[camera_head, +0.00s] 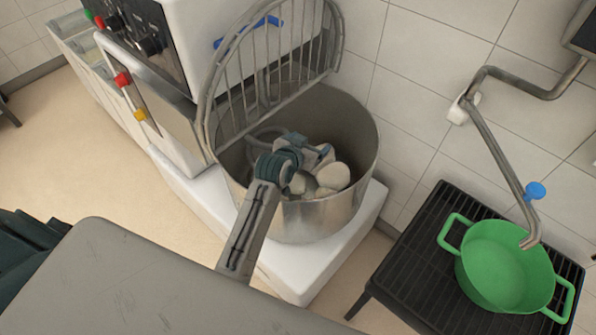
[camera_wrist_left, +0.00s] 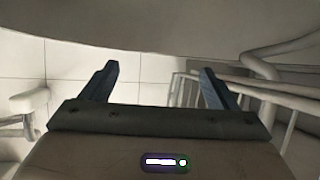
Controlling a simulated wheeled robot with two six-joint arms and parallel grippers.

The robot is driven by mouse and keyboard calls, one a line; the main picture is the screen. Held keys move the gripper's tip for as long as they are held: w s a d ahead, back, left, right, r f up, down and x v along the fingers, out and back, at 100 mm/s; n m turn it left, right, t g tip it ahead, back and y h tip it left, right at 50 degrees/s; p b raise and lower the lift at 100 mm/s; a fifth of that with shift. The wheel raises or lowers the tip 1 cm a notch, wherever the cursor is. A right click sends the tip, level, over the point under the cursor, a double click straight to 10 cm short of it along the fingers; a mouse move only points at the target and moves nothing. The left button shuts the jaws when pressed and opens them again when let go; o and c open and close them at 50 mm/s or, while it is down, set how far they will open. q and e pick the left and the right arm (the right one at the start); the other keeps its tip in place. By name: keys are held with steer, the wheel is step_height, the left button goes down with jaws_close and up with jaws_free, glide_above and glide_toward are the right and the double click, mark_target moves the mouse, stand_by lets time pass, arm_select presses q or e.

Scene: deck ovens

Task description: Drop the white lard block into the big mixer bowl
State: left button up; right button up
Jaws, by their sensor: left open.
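The big mixer bowl (camera_head: 360,135) is a steel bowl on the white mixer's base. My left gripper (camera_head: 322,153) reaches down inside the bowl's mouth, its wrist over the front rim. In the left wrist view the left gripper (camera_wrist_left: 158,82) is open, with nothing between its two fingers. Pale rounded lumps (camera_head: 333,176) lie in the bowl just below and beside the gripper. I cannot tell whether one of them is the white lard block, as the arm hides part of them. My right gripper is not in view.
The wire guard (camera_head: 262,75) stands raised at the bowl's left and back; it also shows close to the right finger in the left wrist view (camera_wrist_left: 185,88). A green pot (camera_head: 500,262) sits on a black rack (camera_head: 420,270) under a tap pipe (camera_head: 500,160). A grey surface (camera_head: 120,285) fills the front.

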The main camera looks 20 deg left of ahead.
arm_select(q)
steer(key=d+v, duration=0.1)
steer(key=v, duration=0.6)
steer(key=shift+s+a+r+b, duration=0.25)
steer(key=shift+s+a+b, duration=0.1)
steer(key=shift+a+b, duration=0.1)
steer(key=shift+f, duration=0.1)
